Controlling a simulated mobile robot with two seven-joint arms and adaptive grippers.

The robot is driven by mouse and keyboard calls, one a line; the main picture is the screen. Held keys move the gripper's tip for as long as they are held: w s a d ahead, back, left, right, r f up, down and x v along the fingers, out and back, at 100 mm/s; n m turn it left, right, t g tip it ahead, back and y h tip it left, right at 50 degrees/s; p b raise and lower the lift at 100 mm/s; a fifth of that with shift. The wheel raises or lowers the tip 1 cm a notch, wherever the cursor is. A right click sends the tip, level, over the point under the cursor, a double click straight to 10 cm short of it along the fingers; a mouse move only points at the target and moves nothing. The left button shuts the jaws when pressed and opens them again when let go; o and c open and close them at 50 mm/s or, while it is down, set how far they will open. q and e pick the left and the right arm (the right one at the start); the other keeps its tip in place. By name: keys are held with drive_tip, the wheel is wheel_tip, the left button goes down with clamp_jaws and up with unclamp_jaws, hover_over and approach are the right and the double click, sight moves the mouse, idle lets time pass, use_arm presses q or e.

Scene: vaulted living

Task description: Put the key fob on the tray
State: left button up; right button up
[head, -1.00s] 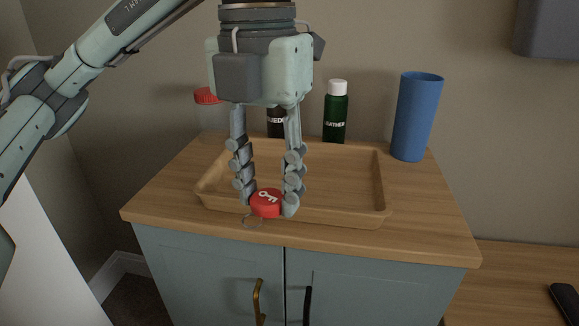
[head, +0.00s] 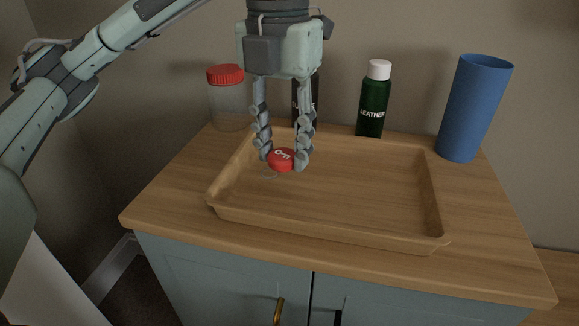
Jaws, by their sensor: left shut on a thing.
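The key fob (head: 281,160) is a red disc with a white key symbol and a thin ring hanging at its lower left. My left gripper (head: 283,161) points down and is shut on the fob, one finger on each side. It holds the fob over the left part of the tray. The wooden tray (head: 340,205) is shallow and rectangular with a raised rim, and lies on the cabinet top. I cannot tell exactly how high the fob is above the tray floor. My right gripper is not in view.
Behind the tray stand a clear jar with a red lid (head: 226,95), a dark bottle (head: 296,105) partly hidden by my gripper, a green bottle labelled LEATHER (head: 373,100) and a tall blue cup (head: 474,108). The wooden cabinet top (head: 170,205) is bare at the front and left.

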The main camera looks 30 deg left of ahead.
use_arm(q)
hover_over(282, 181)
drive_tip(key=f, duration=0.3)
drive_tip(key=shift+s+d+f, duration=0.1)
drive_tip(key=shift+s+d, duration=0.1)
drive_tip(key=shift+s, duration=0.1)
drive_tip(key=shift+w+a+f, duration=0.15)
drive_tip(key=shift+w, duration=0.1)
drive_tip(key=shift+w+a+f+b, duration=0.1)
drive_tip(key=shift+f+b, duration=0.15)
drive_tip(key=shift+b, duration=0.1)
wheel_tip(282, 181, down, 3)
drive_tip(key=shift+r+b, duration=0.2)
drive_tip(key=shift+b, duration=0.15)
drive_tip(key=shift+f, duration=0.45)
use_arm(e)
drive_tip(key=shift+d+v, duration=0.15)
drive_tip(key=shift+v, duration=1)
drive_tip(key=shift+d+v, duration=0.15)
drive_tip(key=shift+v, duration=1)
use_arm(q)
drive_tip(key=shift+f, duration=0.1)
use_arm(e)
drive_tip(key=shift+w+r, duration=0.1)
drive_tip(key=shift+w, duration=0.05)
